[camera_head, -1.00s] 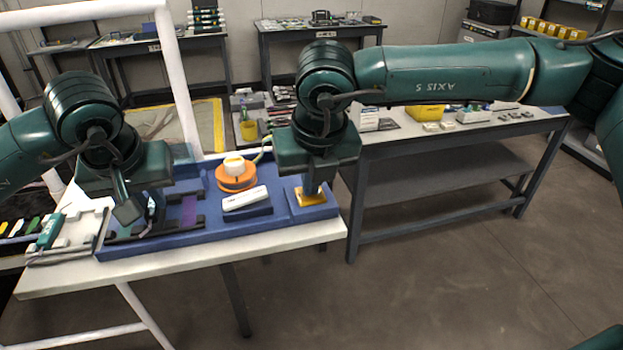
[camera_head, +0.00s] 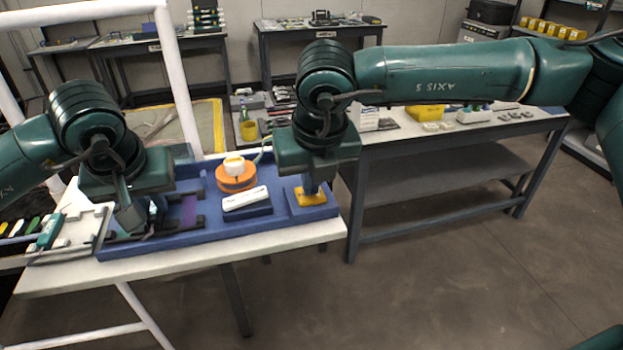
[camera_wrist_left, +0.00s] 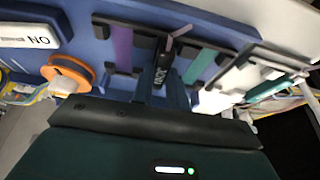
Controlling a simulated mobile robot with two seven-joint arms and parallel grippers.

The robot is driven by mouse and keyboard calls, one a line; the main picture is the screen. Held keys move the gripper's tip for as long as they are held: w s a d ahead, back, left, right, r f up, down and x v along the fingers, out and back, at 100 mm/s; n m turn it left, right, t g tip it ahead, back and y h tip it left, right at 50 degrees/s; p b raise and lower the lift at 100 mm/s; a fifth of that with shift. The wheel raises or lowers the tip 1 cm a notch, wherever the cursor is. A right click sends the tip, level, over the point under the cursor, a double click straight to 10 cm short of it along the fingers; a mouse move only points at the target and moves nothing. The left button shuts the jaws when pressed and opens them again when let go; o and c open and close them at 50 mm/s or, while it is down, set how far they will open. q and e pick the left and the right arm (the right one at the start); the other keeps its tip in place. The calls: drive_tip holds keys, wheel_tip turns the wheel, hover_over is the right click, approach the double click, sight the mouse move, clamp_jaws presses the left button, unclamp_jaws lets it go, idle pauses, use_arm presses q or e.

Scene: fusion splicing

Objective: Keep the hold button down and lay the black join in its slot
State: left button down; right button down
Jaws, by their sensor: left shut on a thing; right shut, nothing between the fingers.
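My left gripper (camera_head: 140,218) is over the left part of the blue tray (camera_head: 230,239), low among its black rails. In the left wrist view my left gripper (camera_wrist_left: 162,92) is shut on a black piece with pale lettering, the black join (camera_wrist_left: 161,76). The join is close to the dark rails between a purple strip (camera_wrist_left: 122,48) and a teal strip (camera_wrist_left: 201,66); I cannot tell whether it touches the tray. My right gripper (camera_head: 312,188) is shut and empty, its tip down on the yellow hold button (camera_head: 313,199) at the tray's right end.
An orange spool with a white top (camera_head: 236,178) and a white-topped block (camera_head: 245,198) stand between my grippers. A pale holder (camera_head: 72,237) with a teal piece (camera_head: 49,231) lies left of the tray. The table's front edge is bare.

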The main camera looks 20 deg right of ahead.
use_arm(q)
drive_tip(key=shift+f, duration=0.35)
drive_tip(key=c, duration=1.3)
unclamp_jaws()
drive_tip(key=shift+c, duration=0.2)
drive_tip(key=shift+r, duration=0.15)
drive_tip(key=shift+r, duration=0.75)
wheel_tip(320, 180, up, 9)
